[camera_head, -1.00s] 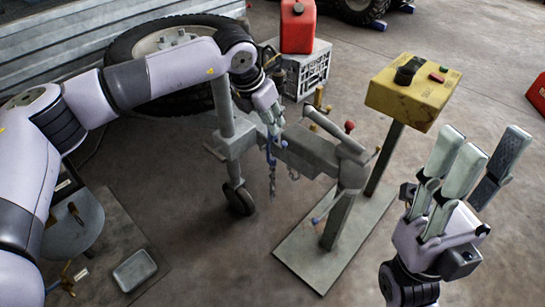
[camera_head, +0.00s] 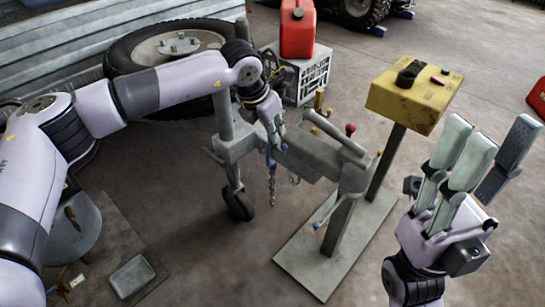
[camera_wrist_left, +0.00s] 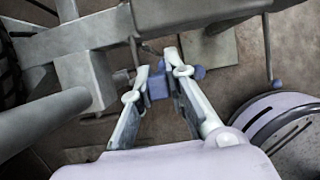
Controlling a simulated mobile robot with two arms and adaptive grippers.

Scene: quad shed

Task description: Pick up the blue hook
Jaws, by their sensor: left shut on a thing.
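The blue hook (camera_head: 270,160) hangs by the grey metal frame in the head view, with a chain below it. My left gripper (camera_head: 273,139) is at the hook, beside the frame's beam. In the left wrist view, my left gripper (camera_wrist_left: 159,80) has its two fingers on either side of a blue piece (camera_wrist_left: 157,87) and is shut on it. The fingers hide part of the hook. My right gripper (camera_head: 476,160) is raised at the right, fingers spread, open and empty.
The frame's beam (camera_head: 301,156) runs close to my left gripper. A yellow control box (camera_head: 413,100) stands on a post to the right. A large tyre (camera_head: 122,48), a grey crate (camera_head: 313,78) and a red can (camera_head: 297,34) are behind. A small tray (camera_head: 132,276) lies at lower left.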

